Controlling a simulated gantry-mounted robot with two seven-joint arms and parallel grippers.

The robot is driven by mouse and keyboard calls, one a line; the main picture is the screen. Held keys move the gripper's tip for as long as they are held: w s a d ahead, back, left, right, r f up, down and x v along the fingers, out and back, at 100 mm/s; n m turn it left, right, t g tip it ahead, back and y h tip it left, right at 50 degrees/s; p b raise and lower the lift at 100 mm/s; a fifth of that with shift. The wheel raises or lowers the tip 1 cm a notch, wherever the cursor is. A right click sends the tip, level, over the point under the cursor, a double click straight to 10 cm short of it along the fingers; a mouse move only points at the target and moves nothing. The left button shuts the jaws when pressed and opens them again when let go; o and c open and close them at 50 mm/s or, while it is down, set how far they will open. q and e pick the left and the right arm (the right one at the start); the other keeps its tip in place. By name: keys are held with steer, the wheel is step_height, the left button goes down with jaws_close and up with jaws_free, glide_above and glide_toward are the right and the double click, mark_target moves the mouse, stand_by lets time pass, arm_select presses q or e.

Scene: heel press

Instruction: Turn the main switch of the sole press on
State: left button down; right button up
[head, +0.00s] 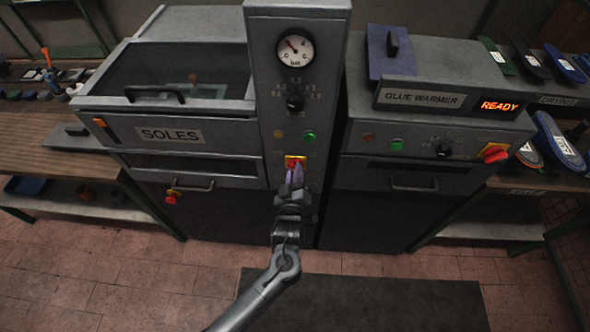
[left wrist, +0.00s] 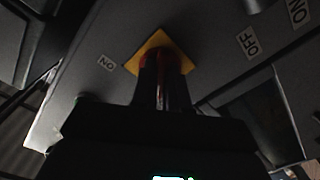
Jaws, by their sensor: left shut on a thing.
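The main switch, a red knob on a yellow plate (head: 290,161), sits low on the grey centre column (head: 265,95) to the right of the SOLES drawer unit. My left gripper (head: 295,180) reaches up to it from below. In the left wrist view the yellow plate (left wrist: 181,45) is at top centre, and the red knob (left wrist: 162,62) lies between the fingers, which are shut on it. The fingers hide much of the knob, so I cannot tell its exact angle. My right gripper is not in view.
Above the switch are an amber lamp (head: 279,134), a green lamp (head: 309,135), a black dial (head: 295,101) and a pressure gauge (head: 295,49). Another red switch (head: 494,152) is on the glue warmer. A red knob (head: 171,197) sits below the SOLES unit.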

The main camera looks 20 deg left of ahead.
arm_select(q)
steer(key=shift+m+p, duration=4.8)
steer(key=shift+m, duration=3)
steer(key=c, duration=1.1)
jaws_free()
steer(key=shift+c, duration=0.2)
steer(key=shift+s, duration=0.1)
